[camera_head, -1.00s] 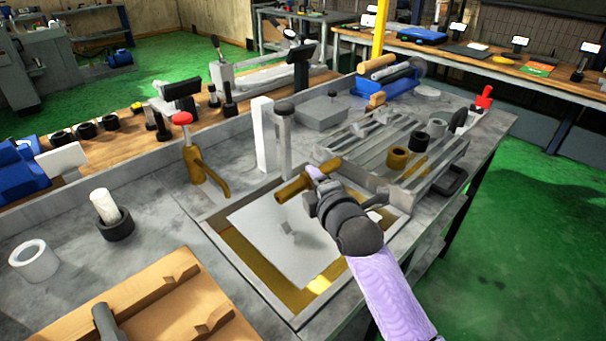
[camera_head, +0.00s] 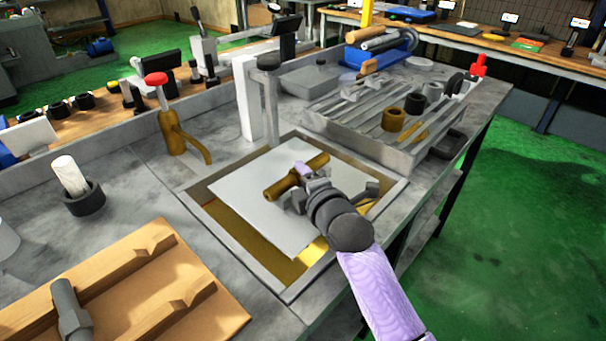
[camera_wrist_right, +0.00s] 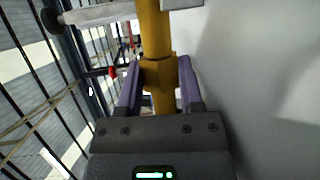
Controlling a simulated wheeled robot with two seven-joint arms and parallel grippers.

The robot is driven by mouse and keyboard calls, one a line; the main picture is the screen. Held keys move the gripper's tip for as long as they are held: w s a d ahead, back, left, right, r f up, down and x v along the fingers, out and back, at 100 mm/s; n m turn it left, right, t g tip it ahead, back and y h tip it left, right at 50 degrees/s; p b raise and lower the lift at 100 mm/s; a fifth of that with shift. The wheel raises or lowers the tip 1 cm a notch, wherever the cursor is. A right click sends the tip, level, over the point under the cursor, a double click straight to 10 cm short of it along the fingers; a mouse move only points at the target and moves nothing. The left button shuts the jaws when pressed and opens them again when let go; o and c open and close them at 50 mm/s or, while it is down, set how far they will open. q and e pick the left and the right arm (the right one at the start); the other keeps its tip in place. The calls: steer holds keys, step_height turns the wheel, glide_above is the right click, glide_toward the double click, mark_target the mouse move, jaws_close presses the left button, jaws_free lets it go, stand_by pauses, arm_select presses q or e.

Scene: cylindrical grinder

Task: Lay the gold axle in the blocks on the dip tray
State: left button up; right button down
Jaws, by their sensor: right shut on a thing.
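The gold axle (camera_head: 283,186) is in my right gripper (camera_head: 303,175), over the grey plate of the dip tray (camera_head: 245,211). In the right wrist view the axle (camera_wrist_right: 152,35) runs between the two purple fingers of the gripper (camera_wrist_right: 160,85), which press on its thicker collar. The axle is tilted in the head view; I cannot tell whether it touches the plate. The blocks on the tray are hidden behind the axle and gripper. The tray sits in a square basin with gold-coloured liquid (camera_head: 235,235). My left gripper is not in view.
A red-topped brass tap (camera_head: 172,125) and a grey post (camera_head: 270,100) stand behind the basin. A slatted rack (camera_head: 370,115) with a brass ring (camera_head: 393,119) is at the back right.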

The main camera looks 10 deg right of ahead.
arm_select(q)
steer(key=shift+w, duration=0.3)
arm_select(e)
steer(key=shift+r, duration=0.15)
